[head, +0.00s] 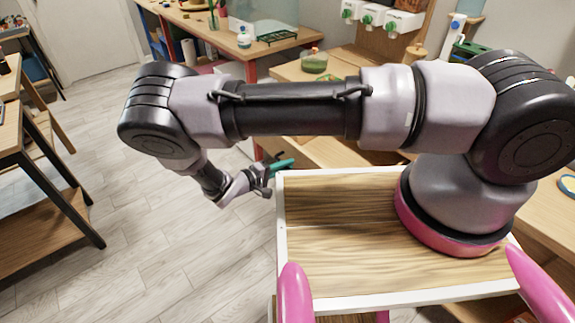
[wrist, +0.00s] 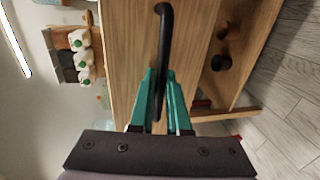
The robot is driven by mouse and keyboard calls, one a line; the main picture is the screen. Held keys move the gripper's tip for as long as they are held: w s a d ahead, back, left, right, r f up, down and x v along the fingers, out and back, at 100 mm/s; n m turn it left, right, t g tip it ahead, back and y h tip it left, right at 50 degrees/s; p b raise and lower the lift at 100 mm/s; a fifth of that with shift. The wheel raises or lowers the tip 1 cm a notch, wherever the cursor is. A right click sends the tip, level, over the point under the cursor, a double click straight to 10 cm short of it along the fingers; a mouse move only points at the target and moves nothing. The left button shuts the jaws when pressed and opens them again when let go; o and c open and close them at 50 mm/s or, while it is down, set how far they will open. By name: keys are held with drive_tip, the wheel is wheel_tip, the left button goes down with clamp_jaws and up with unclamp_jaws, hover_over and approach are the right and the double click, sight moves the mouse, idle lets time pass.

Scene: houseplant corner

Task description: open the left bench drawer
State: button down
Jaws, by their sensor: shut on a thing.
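The wood-coloured drawer front (wrist: 128,60) fills the middle of the wrist view, turned sideways. Its black bar handle (wrist: 164,25) runs down between the teal fingers of my gripper (wrist: 162,85). The fingers are closed on the handle from both sides. In the head view my gripper (head: 282,164) shows small beyond my arm, at the front of the bench (head: 335,152). The handle is too small or hidden there. I cannot tell from these frames whether the drawer stands out from the bench.
An open shelf space with dark pots (wrist: 220,62) lies beside the drawer in the wrist view. A dark-legged table (head: 50,180) stands left; the floor (head: 150,250) between is clear.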

drive_tip(key=c, duration=1.2)
unclamp_jaws()
drive_tip(key=v, duration=1)
drive_tip(key=shift+s+a, duration=0.2)
drive_tip(key=shift+a, duration=0.15)
drive_tip(key=w+d+r+m+g+y, duration=0.2)
drive_tip(key=w+d+r+g+y, duration=0.15)
drive_tip(key=r, duration=0.75)
drive_tip(key=w+d+r+m+g+y, duration=0.25)
drive_tip(key=d+r, duration=0.25)
drive_tip(key=r, duration=0.7)
drive_tip(key=w+d+r+m+g+y, duration=0.2)
drive_tip(key=d+r+m+g+y, duration=0.15)
drive_tip(key=r, duration=0.75)
drive_tip(key=s+d+r+m+t+y, duration=0.1)
drive_tip(key=s+d+r+t, duration=0.1)
drive_tip(key=s+d+r, duration=0.2)
drive_tip(key=s+d+r+m+t+y, duration=0.1)
drive_tip(key=s+d+r+t+y, duration=0.1)
drive_tip(key=s+d+r, duration=0.3)
drive_tip(key=s+d+r+m+t+y, duration=0.1)
drive_tip(key=s+d+r+t+y, duration=0.1)
drive_tip(key=d+r, duration=0.7)
drive_tip(key=shift+s+d+r+t, duration=0.15)
drive_tip(key=shift+s+r+t, duration=0.6)
drive_tip(key=shift+s+r, duration=0.5)
